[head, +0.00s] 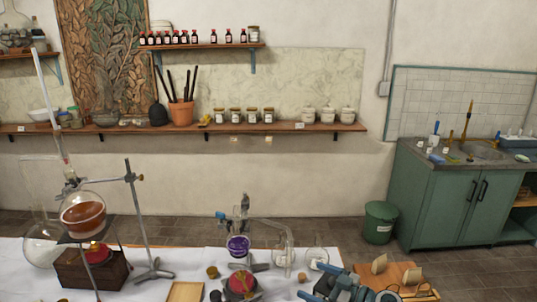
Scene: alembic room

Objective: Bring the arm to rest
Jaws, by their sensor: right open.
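My right gripper (317,282) is at the bottom edge of the head view, right of centre, over the front part of the white-covered table (150,275). Its two blue-tipped fingers are apart and point left. I see nothing held between them. The rest of my right arm is mostly cut off by the lower edge. My left gripper and left arm do not show.
A small glass setup with a purple flask (238,246) stands left of the gripper. A wooden board (410,278) lies to its right. A larger stand holds a round flask of brown liquid (83,215) at left. A wooden tray (185,292) lies near the front.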

